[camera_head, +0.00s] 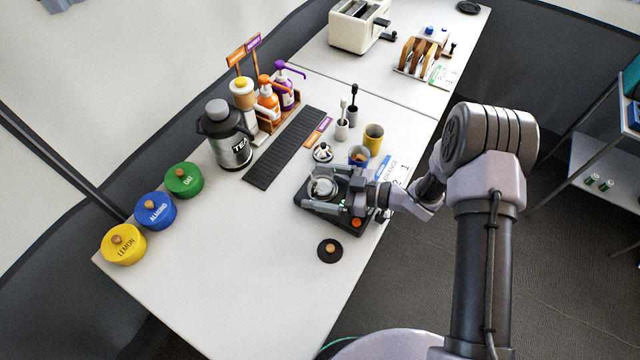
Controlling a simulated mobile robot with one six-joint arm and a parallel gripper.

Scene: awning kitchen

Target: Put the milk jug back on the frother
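The milk jug (321,188) is a small round metal vessel, seen from above. It is over the dark frother base (352,226), which has an orange knob on its front right corner. I cannot tell whether the jug rests on the base or is held just above it. My gripper (325,190) reaches in from the right, low over the base, with one finger on the far side of the jug and one on the near side. Whether the fingers press on the jug is too small to tell. The gripper hides part of the base and of the jug's right side.
A black lid with a wooden knob (330,250) lies in front of the base. A black drip mat (286,148) lies behind left. The front left counter is clear.

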